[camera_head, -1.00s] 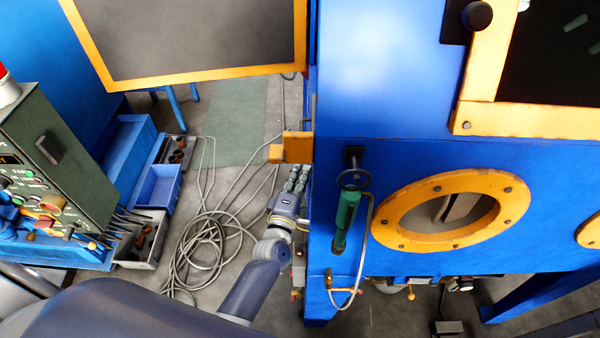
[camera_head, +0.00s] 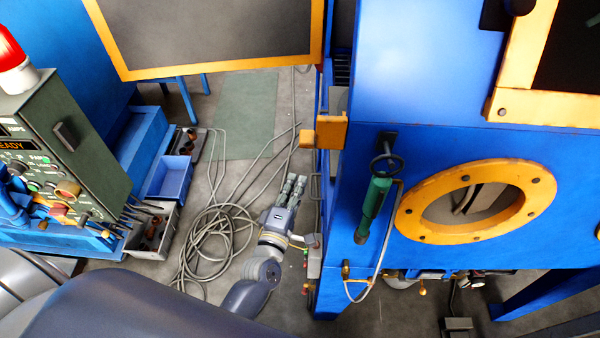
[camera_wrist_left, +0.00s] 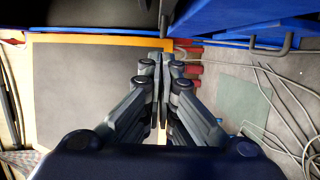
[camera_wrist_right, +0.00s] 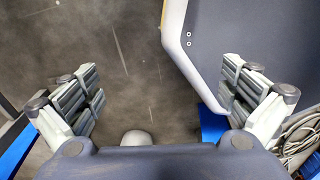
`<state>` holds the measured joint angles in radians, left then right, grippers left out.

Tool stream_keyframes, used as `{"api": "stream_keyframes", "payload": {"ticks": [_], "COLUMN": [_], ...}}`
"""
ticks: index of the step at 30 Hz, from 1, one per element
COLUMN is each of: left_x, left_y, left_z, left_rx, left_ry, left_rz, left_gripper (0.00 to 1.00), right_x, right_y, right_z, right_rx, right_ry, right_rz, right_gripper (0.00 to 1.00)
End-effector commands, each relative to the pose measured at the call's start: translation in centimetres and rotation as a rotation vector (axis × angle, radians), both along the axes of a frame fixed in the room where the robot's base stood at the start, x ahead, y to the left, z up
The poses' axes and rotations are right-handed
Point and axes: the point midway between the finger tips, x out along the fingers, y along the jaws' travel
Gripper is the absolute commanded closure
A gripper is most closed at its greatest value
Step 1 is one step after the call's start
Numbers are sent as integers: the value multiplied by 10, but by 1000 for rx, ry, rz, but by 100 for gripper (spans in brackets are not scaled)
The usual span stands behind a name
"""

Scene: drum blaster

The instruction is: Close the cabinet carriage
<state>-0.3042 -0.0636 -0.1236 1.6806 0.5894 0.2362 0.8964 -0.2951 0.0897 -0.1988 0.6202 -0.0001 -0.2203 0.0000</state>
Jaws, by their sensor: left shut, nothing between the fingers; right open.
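The blue cabinet (camera_head: 440,100) fills the right of the head view. Its open left side shows as a narrow, steep strip, with dark slats behind the edge. A grey panel in a yellow frame (camera_head: 205,72) stands out to the left at the top; it also shows in the left wrist view (camera_wrist_left: 85,95). I cannot tell which part is the carriage. My left gripper (camera_head: 292,183) is shut and empty, left of the cabinet's side and apart from it in the head view. My right gripper (camera_wrist_right: 164,88) is open and empty, outside the head view.
A yellow bracket (camera_head: 326,131) juts from the cabinet's left edge. A green-handled tool (camera_head: 372,208) hangs on its front. Coiled cables (camera_head: 215,240) lie on the floor. A control console (camera_head: 65,150) and a blue bin (camera_head: 169,177) stand to the left.

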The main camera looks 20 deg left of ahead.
Motion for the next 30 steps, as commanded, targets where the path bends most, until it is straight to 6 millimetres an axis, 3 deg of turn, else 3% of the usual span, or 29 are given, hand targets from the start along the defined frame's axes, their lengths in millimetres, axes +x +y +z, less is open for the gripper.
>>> {"api": "stream_keyframes", "payload": {"ticks": [3, 9, 22, 30], "left_x": [-16, -28, -2, 4], "left_y": [-1, -2, -6, 21], "left_z": [-1, 1, 15, 6], "left_rx": [0, 0, -17, -11], "left_ry": [1, -3, -114, -80], "left_rz": [-1, -5, -288, -467], "left_gripper": [100, 100, 100, 100], "right_x": [0, -3, -5, -5], "right_y": [-2, 3, 16, 11], "right_z": [-3, -5, -26, -40], "right_rx": [-3, 4, 19, 12], "right_ry": [0, 3, 5, 6], "right_rz": [0, -2, -3, -2], "right_gripper": [0, 0, 0, 0]}}
